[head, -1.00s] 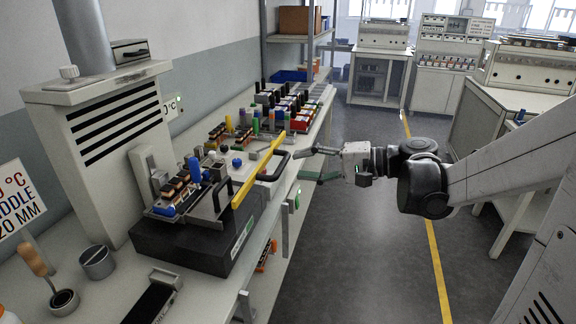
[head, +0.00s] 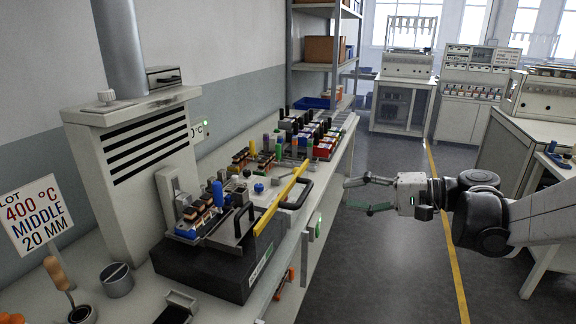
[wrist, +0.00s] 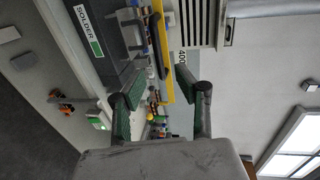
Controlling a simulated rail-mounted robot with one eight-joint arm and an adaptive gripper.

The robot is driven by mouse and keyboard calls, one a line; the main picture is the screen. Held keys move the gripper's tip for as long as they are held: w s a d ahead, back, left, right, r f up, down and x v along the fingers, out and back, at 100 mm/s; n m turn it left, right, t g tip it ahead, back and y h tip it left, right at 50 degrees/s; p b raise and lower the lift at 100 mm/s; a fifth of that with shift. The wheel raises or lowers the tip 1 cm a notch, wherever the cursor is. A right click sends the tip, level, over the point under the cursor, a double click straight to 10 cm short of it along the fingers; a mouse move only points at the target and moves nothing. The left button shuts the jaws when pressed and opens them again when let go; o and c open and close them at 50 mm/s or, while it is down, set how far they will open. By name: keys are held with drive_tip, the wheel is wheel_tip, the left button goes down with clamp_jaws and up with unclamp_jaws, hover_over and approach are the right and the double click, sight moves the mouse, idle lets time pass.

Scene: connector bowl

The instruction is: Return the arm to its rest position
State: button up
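My gripper (head: 368,194) is in the air over the aisle, to the right of the workbench's front edge, pointing left toward the bench. Its two fingers are spread apart with nothing between them. In the wrist view the gripper (wrist: 150,88) also shows its fingers wide apart and empty, with the bench beyond them. My arm reaches in from the right side of the head view.
The workbench (head: 318,222) carries a dark block (head: 205,272), a yellow bar (head: 280,198), a vented grey machine (head: 150,150) and several coloured connectors. A sign (head: 36,215) stands at left. Cabinets (head: 402,105) stand behind. The aisle floor (head: 400,275) is clear.

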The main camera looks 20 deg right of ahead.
drive_tip(key=s+a+f+n+g+h, duration=0.1)
drive_tip(key=s+a+f+g+h, duration=0.15)
drive_tip(key=a, duration=0.25)
drive_tip(key=s+a+f+g+h, duration=0.1)
drive_tip(key=s+a+f+h, duration=0.2)
drive_tip(key=a, duration=0.2)
drive_tip(key=s+f+n+t+h, duration=0.1)
drive_tip(key=s+f+n+h, duration=0.2)
drive_tip(key=s+n+h, duration=0.3)
drive_tip(key=s+h, duration=0.1)
drive_tip(key=s, duration=0.2)
drive_tip(key=shift+s+d+f+t, duration=0.15)
drive_tip(key=shift+d+f+t, duration=0.05)
drive_tip(key=shift+d+t, duration=0.2)
